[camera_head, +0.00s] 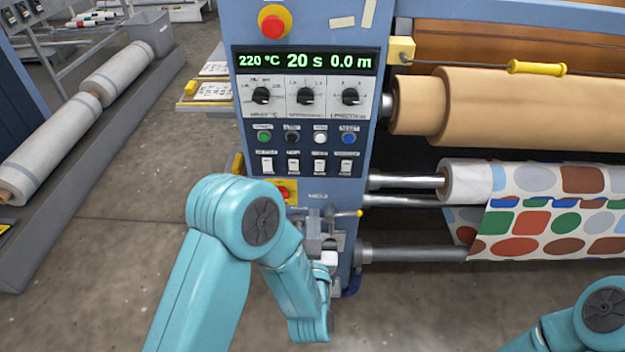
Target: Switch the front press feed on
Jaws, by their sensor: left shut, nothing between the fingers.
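The blue control panel (305,190) of the press stands in the middle. A row of white rocker switches lies low on its face: the far left switch (266,165), the second (293,165), the third (320,165) and the far right switch (346,165). Their labels are too small to read, so I cannot tell which is the front press feed. My left gripper (318,228) is shut and empty, in front of the panel's lower part and below the switches. It appears apart from them. My right gripper is out of view; only part of its arm shows at the bottom right.
Above the switches are a green button (264,136), a blue button (348,138), several knobs and a lit display (305,61). A red emergency button (274,22) sits on top. Rollers with patterned fabric (545,215) are at right. Wrapped rolls (52,147) lie at left; floor between is clear.

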